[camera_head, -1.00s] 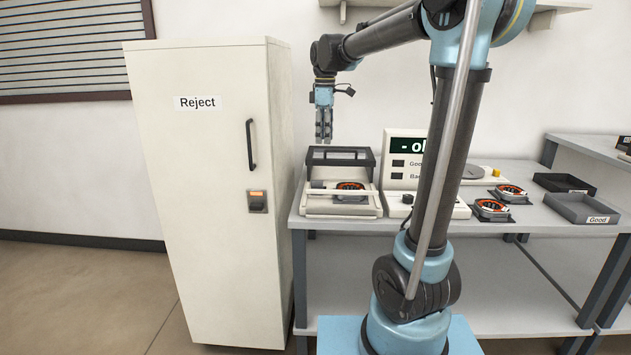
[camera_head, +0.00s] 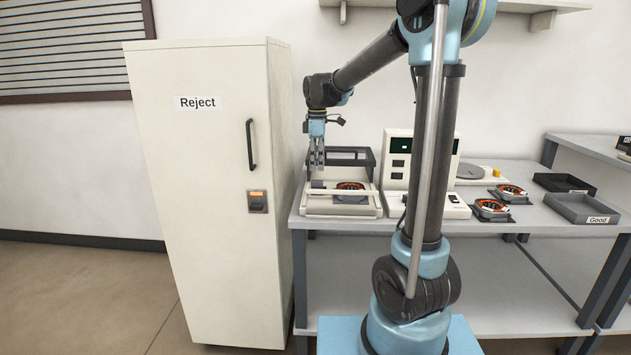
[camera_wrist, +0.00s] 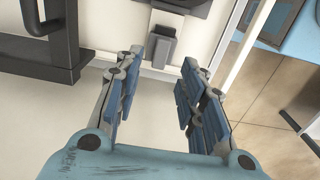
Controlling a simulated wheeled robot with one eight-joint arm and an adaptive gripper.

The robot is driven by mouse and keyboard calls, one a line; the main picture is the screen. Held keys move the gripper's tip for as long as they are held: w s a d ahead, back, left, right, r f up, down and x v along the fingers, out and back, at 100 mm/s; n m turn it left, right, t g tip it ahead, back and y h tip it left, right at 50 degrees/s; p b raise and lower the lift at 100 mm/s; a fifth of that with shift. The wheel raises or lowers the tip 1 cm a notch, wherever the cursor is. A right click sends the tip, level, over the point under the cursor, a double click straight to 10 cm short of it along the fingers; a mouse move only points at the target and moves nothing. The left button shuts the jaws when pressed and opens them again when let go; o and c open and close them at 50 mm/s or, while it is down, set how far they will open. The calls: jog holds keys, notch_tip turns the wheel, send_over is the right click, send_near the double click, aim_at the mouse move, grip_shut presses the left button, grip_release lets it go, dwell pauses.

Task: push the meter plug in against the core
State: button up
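The core (camera_head: 350,188), an orange and black ring, sits in the cream test fixture (camera_head: 343,211) in the head view. The meter plug looks to be the small grey block (camera_wrist: 160,48) ahead of my fingers in the wrist view; in the head view my fingers and the fixture make it hard to pick out. My gripper (camera_head: 316,172) points down at the fixture's left side, left of the core. In the wrist view my gripper (camera_wrist: 155,90) has its blue-padded fingers apart with nothing between them. The core is not clearly visible there, and I cannot tell whether the plug touches it.
The fixture's dark-framed cover (camera_head: 352,156) stands at its back. The Reject cabinet (camera_head: 205,200) is close on the left. The meter (camera_head: 397,160) stands right of the fixture, partly behind my arm. More cores (camera_head: 491,209) and a Good tray (camera_head: 575,213) are farther right.

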aim_at(319, 187)
jog(key=shift+f, duration=3.45)
grip_shut()
